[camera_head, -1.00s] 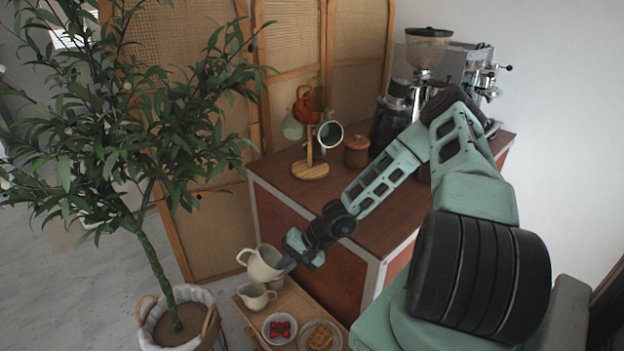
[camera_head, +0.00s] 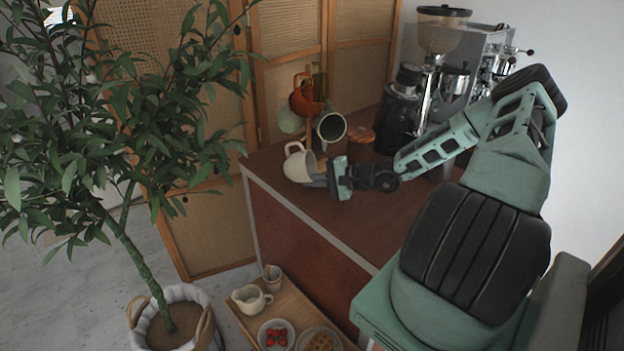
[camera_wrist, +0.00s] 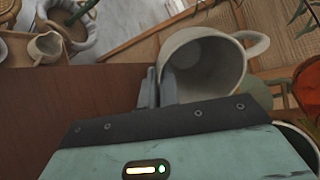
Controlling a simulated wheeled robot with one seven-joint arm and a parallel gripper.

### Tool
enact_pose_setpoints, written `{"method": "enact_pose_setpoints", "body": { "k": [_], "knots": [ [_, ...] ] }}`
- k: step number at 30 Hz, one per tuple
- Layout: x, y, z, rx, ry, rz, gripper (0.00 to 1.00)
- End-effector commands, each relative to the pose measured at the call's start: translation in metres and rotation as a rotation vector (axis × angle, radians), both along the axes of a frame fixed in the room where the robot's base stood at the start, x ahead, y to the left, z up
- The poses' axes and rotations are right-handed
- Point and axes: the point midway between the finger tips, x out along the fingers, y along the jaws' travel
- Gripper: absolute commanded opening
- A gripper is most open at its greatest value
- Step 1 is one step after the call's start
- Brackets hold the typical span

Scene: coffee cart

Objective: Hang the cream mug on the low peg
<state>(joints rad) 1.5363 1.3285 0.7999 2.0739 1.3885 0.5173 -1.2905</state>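The cream mug (camera_head: 298,166) is held in front of the mug stand, tilted, with its handle up and to the left. My gripper (camera_head: 322,179) is shut on the mug's rim wall from the right. In the wrist view the mug (camera_wrist: 212,62) has its mouth toward the camera and its handle to the right, and my fingers (camera_wrist: 160,88) pinch its left rim. The wooden mug stand (camera_head: 309,128) carries an orange mug (camera_head: 305,103), a pale green mug (camera_head: 290,121) and a dark-lined mug (camera_head: 331,127). The low peg cannot be made out; the held mug hides the stand's base.
A lower wooden shelf holds a cream pitcher (camera_head: 250,299), a small cup (camera_head: 272,273), strawberries and a waffle plate. A plant stands left.

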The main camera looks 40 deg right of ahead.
Motion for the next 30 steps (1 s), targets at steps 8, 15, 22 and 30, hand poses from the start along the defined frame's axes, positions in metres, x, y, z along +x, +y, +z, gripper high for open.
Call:
{"method": "enact_pose_setpoints", "body": {
  "k": [8, 15, 22, 30],
  "knots": [
    [0.01, -0.015, -0.002, -0.002, -0.002, 0.002, 0.0],
    [0.018, -0.029, -0.005, -0.002, 0.0, 0.001, 0.0],
    [0.026, -0.042, -0.006, -0.002, 0.001, 0.002, 0.0],
    [0.034, -0.057, -0.011, -0.003, 0.0, 0.002, 0.0]
  ]
}}
